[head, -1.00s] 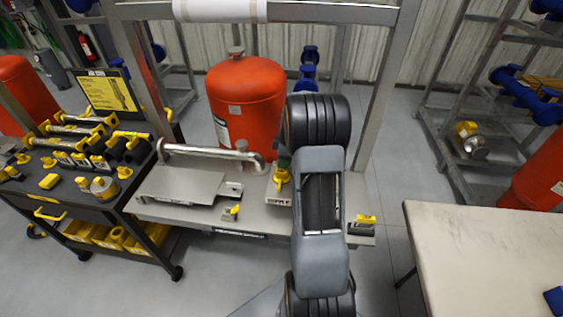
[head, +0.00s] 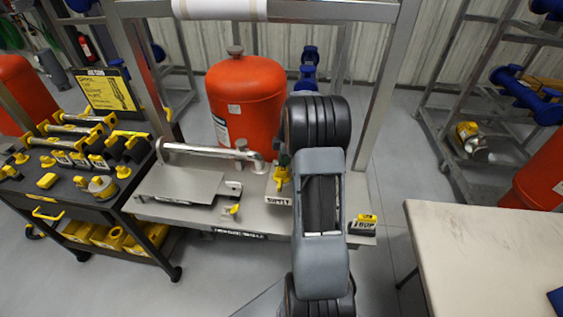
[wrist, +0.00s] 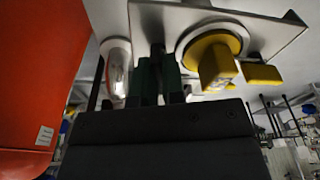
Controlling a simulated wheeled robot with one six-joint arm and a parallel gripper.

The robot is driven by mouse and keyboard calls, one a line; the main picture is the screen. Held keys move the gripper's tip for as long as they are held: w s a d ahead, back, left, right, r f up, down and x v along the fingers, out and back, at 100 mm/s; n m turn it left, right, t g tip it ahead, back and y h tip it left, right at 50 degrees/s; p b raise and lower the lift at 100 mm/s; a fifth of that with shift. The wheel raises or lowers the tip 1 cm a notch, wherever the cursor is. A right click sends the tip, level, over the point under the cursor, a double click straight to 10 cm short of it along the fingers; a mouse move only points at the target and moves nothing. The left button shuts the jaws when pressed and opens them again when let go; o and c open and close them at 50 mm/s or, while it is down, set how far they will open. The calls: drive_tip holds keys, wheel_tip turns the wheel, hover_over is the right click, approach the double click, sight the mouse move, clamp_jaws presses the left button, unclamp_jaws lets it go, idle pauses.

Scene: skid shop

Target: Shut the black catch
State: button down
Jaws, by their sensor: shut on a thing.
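In the wrist view my gripper (wrist: 158,88) has its two dark green fingers close together, shut on a narrow black piece (wrist: 157,60). This looks like part of the black catch; most of it is hidden by the fingers, so its position cannot be told. In the head view my own arm covers the gripper and the place where it works, beside the red tank (head: 245,100).
The wrist view shows a chrome pipe (wrist: 117,65) close left of the fingers, and a yellow knob (wrist: 212,62) and yellow block (wrist: 262,75) close right. In the head view a yellow-handled valve (head: 281,178) stands left of my arm. A tool cart (head: 100,212) is at left, a pale table (head: 480,250) at right.

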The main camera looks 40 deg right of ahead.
idle(0.3)
drive_tip(key=shift+n+b, duration=0.35)
drive_tip(key=shift+n, duration=0.75)
drive_tip(key=shift+n+g, duration=0.3)
drive_tip(key=shift+n, duration=0.4)
drive_tip(key=n, duration=0.3)
drive_tip(key=shift+n, duration=0.5)
drive_tip(key=n, duration=0.2)
drive_tip(key=shift+n+g+b, duration=0.3)
drive_tip(key=shift+n+g, duration=0.1)
